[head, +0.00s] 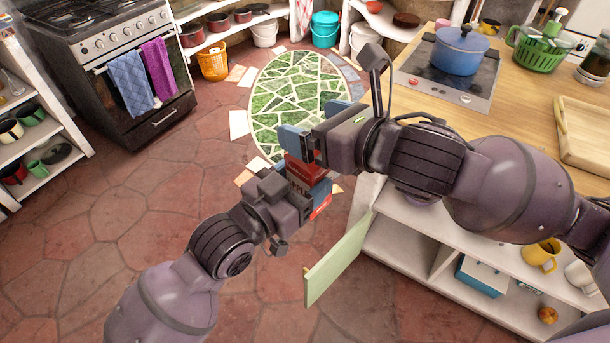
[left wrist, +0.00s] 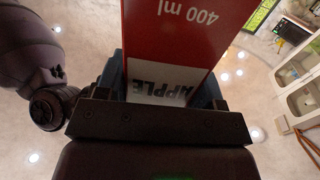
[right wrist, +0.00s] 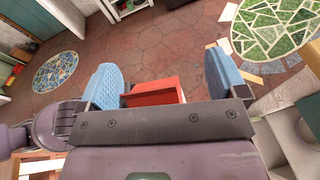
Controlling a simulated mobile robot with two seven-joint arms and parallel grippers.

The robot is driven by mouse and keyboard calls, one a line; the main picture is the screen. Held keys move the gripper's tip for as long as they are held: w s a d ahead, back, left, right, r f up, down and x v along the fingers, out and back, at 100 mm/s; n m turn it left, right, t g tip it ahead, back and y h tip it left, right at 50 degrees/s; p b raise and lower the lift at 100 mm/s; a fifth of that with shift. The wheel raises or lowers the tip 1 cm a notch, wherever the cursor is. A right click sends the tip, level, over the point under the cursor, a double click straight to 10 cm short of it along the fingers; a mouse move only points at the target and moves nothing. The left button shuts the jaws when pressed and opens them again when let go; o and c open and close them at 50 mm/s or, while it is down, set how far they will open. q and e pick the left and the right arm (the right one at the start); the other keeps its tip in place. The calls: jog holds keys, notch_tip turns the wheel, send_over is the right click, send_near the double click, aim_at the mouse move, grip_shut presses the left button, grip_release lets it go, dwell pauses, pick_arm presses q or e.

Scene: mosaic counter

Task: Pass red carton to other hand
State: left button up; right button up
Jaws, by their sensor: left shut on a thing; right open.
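The red carton (head: 303,172) is in the air above the floor in the head view, partly covered by both grippers. My left gripper (head: 300,186) is shut on it from below. In the left wrist view the red and white carton (left wrist: 185,35) stands between the fingers, with "400 ml" and "APPLE" lettering upside down. My right gripper (head: 311,126) is open just above the carton. In the right wrist view the carton's red end (right wrist: 152,92) shows between the open blue fingers, nearer the left finger; I cannot tell whether they touch.
The wooden counter (head: 520,110) with a blue pot (head: 460,50) on a hob is at the right. Below it are open shelves and a pale green open door (head: 338,260). A stove (head: 120,70) stands at the upper left.

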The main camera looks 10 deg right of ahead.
jog(key=m, duration=0.1)
jog(key=f+m, duration=0.1)
jog(key=shift+w+d+m, duration=0.3)
jog(key=d+f+m+t+h, duration=0.15)
jog(key=d+f+m, duration=0.25)
jog(key=f+m, duration=0.45)
jog(key=d+f+m+h, duration=0.2)
jog(key=d+f+m, duration=0.25)
jog(key=m, duration=0.65)
jog(key=s+d+f+m+h, duration=0.2)
jog(key=s+d+f+m, duration=0.1)
jog(key=s+f+m, duration=0.2)
jog(key=s+d+f+m+g+h, duration=0.1)
jog(key=s+d+f+m, duration=0.3)
jog(key=s+f+m, duration=0.2)
jog(key=s+d+f+m+g+h, duration=0.1)
jog(key=s+d+f+m+h, duration=0.1)
jog(key=s+f+m, duration=0.4)
notch_tip(320, 180, down, 5)
jog(key=shift+d+r+m+h, duration=0.2)
jog(key=shift+d+m+h, duration=0.15)
jog(key=shift+d+m, duration=0.75)
